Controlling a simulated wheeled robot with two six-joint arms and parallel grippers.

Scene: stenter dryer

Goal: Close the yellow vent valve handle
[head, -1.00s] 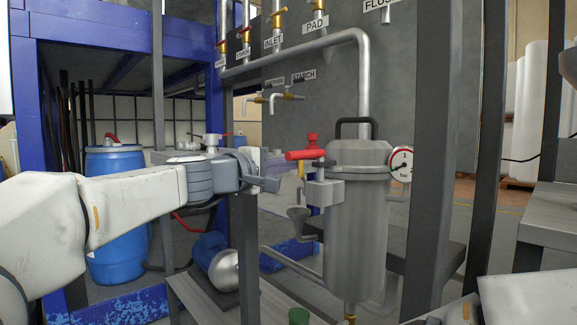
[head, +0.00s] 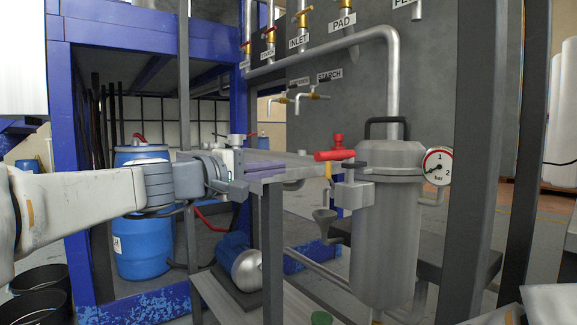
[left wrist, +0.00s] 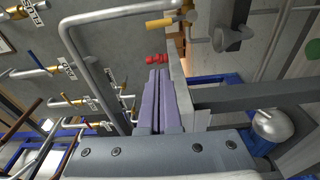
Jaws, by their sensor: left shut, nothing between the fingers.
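The yellow vent valve handle (head: 327,171) hangs below a red lever (head: 334,155) on the near side of the grey steel vessel (head: 385,235), above a small funnel (head: 323,216). In the left wrist view the yellow handle (left wrist: 161,22) lies beyond the fingertips, near the top, left of the funnel (left wrist: 232,37). My left gripper (head: 282,172) comes in from the left and points toward the valve. Its purple fingers (left wrist: 160,75) are shut and empty, with a gap to the handle. My right gripper is not in view.
A dark upright post (head: 272,250) stands just below my left gripper. A pressure gauge (head: 437,165) sits on the vessel's right. Another post (head: 480,150) stands farther right. Pipes with labelled valves run above, and a blue drum (head: 142,235) stands at left.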

